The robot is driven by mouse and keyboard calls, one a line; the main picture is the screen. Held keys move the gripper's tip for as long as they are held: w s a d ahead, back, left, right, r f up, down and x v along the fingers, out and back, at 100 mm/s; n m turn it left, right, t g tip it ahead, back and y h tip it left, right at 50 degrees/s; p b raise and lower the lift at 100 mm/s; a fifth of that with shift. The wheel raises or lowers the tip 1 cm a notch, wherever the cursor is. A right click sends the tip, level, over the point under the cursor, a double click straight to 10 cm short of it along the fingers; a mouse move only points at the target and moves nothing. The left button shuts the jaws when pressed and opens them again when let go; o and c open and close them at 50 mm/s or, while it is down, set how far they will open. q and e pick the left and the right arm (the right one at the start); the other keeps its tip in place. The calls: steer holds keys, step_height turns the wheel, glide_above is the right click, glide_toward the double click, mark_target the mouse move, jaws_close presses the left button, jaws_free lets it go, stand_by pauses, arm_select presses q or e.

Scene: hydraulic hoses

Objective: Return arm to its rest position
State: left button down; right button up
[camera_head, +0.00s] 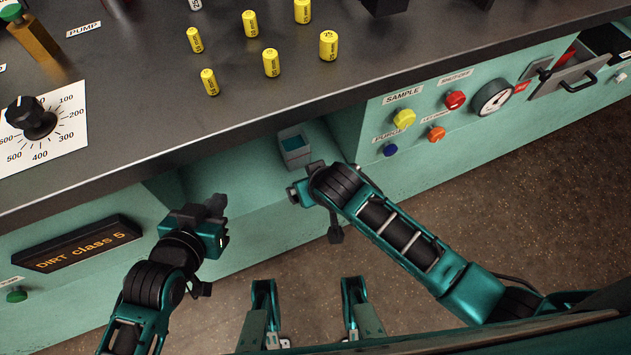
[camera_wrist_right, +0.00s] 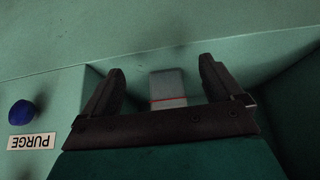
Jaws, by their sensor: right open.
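My left gripper (camera_head: 217,217) is in front of the teal cabinet at the left, apart from it. Its fingers are seen edge-on, so I cannot tell whether it is open or shut. My right arm reaches in from the right, and its gripper (camera_head: 297,192) is just below a small grey open-topped container (camera_head: 295,151). In the right wrist view the right gripper (camera_wrist_right: 163,72) has its fingers spread wide. A grey block-like thing with a red line (camera_wrist_right: 168,90) shows between them, apparently the container, with gaps on both sides.
The dark worktop (camera_head: 230,105) carries several yellow cylinders (camera_head: 271,62) and a black dial knob (camera_head: 31,117). Brown floor (camera_head: 450,205) lies open at the right.

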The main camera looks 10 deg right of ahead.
arm_select(q)
steer(key=shift+r, duration=0.1)
arm_select(e)
steer(key=shift+s+d, duration=0.15)
steer(key=shift+s, duration=0.3)
arm_select(q)
steer(key=s+a+r+y+p, duration=0.1)
steer(key=a+r+p, duration=0.2)
steer(key=r+p, duration=0.3)
steer(key=p, duration=0.5)
steer(key=shift+s+r, duration=0.25)
steer(key=shift+r, duration=0.1)
arm_select(e)
steer(key=s+d+r+t, duration=0.2)
steer(key=s+d+r, duration=0.1)
steer(key=d+r, duration=0.4)
steer(key=s+d+r+m+t, duration=0.1)
steer(key=s+d+r+t, duration=0.2)
steer(key=d+r, duration=0.4)
steer(key=shift+s, duration=0.4)
steer(key=shift+r, duration=0.1)
